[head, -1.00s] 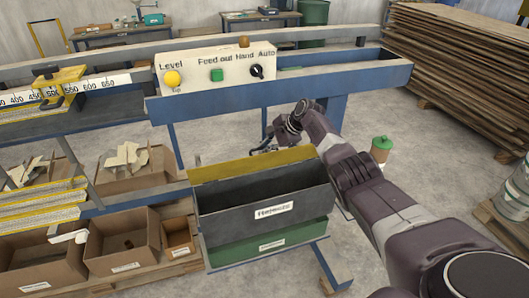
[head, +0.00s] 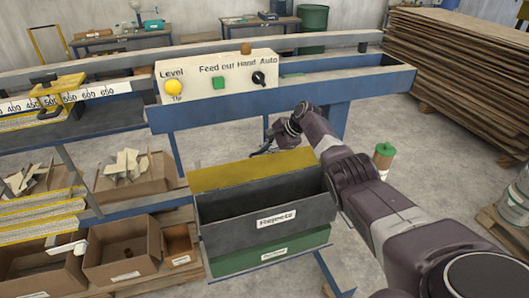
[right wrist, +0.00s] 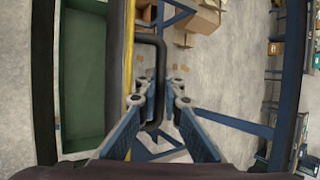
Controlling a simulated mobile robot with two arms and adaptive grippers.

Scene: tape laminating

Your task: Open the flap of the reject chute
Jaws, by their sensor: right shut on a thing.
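The reject chute is a dark grey box (head: 235,213) labelled "Rejects", in the middle of the head view. Its yellow flap (head: 250,170) lies along the far top edge, tilted, with its broad face showing. My right gripper (head: 261,150) is just behind the flap, small and partly hidden in the head view. In the right wrist view, a black bar handle (right wrist: 160,70) runs between the fingers of the right gripper (right wrist: 160,101), which is shut on it. The flap's yellow edge (right wrist: 129,45) shows left of the handle. My left gripper is not in view.
A green bin (head: 270,250) sits under the chute. The blue machine frame with a control panel (head: 217,80) stands behind. Cardboard boxes (head: 122,255) are at left. A green-topped container (head: 383,156) stands right of my arm. Stacked boards (head: 460,65) are at the far right.

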